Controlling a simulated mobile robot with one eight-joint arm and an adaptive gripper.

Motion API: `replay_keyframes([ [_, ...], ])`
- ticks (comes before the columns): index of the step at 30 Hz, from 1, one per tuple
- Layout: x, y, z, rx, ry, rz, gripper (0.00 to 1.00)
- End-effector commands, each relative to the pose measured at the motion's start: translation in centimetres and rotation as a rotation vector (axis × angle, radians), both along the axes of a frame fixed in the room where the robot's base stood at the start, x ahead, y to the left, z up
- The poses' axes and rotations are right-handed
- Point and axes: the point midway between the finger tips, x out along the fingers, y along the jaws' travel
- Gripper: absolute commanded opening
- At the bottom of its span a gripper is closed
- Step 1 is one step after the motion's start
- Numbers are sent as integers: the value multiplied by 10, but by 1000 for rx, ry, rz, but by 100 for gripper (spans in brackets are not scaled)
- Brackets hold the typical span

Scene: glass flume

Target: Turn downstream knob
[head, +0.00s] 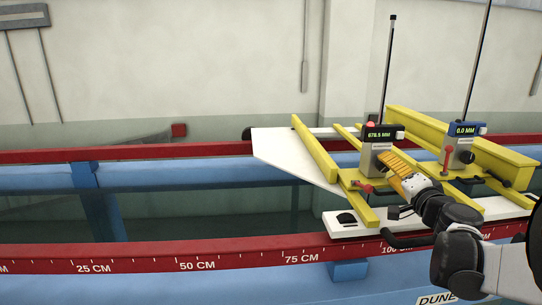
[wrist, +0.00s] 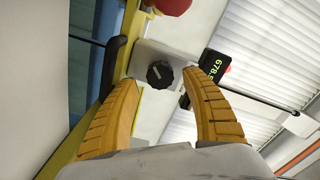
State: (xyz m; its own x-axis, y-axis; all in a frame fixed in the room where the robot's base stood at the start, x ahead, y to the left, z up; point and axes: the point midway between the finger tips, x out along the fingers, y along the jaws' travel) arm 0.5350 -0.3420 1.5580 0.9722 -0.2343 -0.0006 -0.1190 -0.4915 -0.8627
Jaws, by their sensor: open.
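A grey gauge box (head: 375,160) with a dark display reading 678.5 MM stands on the yellow carriage frame, with a thin rod above it. A second, blue gauge (head: 463,135) reading 0.0 MM stands to its right. In the wrist view, a black round knob (wrist: 160,74) sits on the grey face of the 678.5 MM gauge. My gripper (wrist: 166,84) has its two orange fingers spread, with the knob in line with the gap between their tips. Whether the fingertips reach around the knob is unclear. In the head view my gripper (head: 388,160) hides the knob.
The yellow frame (head: 315,150) rests on white plates over the flume. A red rail (head: 190,257) with a centimetre scale runs along the front. Red knobs (head: 367,188) and (head: 448,154) on levers stand close to the gauges. A black handle (head: 405,240) lies below my arm.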

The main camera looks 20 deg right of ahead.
Motion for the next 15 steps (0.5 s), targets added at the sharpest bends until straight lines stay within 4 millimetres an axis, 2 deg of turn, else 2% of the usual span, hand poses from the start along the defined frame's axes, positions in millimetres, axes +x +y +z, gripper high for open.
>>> replay_keyframes([
  [3, 16, -3, 1, 0, 0, 2, 56],
  [6, 23, -5, 0, 0, 0, 1, 56],
  [15, 26, -6, 0, 0, 0, 1, 56],
])
